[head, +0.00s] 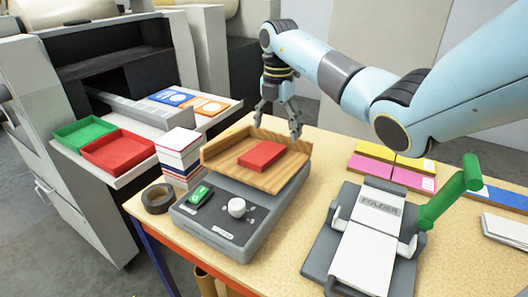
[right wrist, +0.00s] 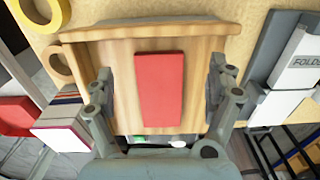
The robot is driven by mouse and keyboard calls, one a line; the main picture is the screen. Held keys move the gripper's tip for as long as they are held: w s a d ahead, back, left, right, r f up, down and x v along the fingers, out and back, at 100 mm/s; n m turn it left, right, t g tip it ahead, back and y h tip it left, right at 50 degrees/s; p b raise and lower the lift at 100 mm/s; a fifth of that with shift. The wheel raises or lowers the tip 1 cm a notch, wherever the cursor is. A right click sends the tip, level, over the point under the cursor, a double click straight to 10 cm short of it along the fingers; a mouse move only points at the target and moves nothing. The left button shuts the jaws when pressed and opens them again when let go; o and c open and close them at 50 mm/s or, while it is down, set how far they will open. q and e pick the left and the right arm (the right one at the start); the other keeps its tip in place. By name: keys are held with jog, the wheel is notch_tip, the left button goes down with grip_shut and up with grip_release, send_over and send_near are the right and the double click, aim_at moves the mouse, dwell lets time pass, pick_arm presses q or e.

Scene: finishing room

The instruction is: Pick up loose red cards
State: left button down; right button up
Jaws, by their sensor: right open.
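A red block, apparently a stack of red cards (head: 261,156), lies flat in an open wooden tray (head: 291,172) on top of a grey machine. My right gripper (head: 277,129) is open and empty, pointing down above the tray's back part. In the right wrist view the red cards (right wrist: 159,90) lie between my spread fingers, with a gap on each side, and the wooden tray (right wrist: 203,43) is behind them. I cannot tell from the views how high the fingertips are above the cards. My left gripper is not in view.
The grey machine (head: 230,233) has a green switch and white knob. A white-and-coloured stack (head: 178,151) and dark tape roll (head: 158,198) stand left of it. A folder device (head: 366,241) with a green handle stands right. Empty green (head: 84,132) and red (head: 117,150) trays are farther left.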

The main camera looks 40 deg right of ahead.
aim_at(275, 139)
jog(key=f+p, duration=0.1)
jog(key=f, duration=0.3)
jog(key=shift+a+f, duration=0.1)
jog(key=shift+a, duration=0.1)
jog(key=c, duration=1.4)
jog(key=shift+c, duration=0.3)
jog(key=shift+w, duration=0.1)
